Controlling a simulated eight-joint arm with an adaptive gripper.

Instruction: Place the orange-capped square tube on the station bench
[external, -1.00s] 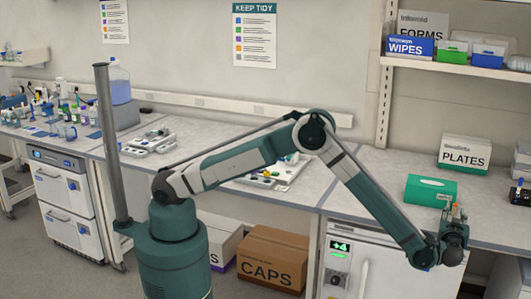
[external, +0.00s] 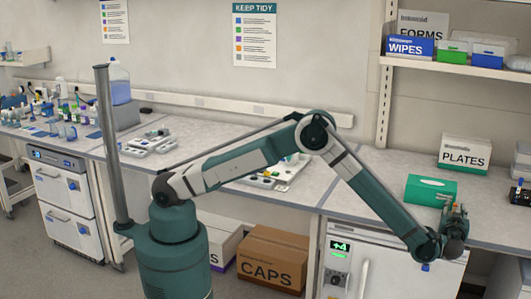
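My gripper (external: 455,212) is at the right, at the front edge of the right-hand bench (external: 385,185). It is small in the picture, and I cannot tell whether its fingers are open or shut. An orange-brown spot shows by its fingers, but it is too small to identify as the orange-capped square tube. On the left bench (external: 190,130), several bottles and small coloured containers (external: 70,112) stand at the far end. I cannot pick out the tube among them.
A green box (external: 430,190) stands just behind my gripper, with a PLATES box (external: 464,152) farther back. A white tray with small parts (external: 268,180) lies behind my arm. A shelf (external: 450,68) hangs above the right-hand bench. CAPS carton (external: 272,258) sits below.

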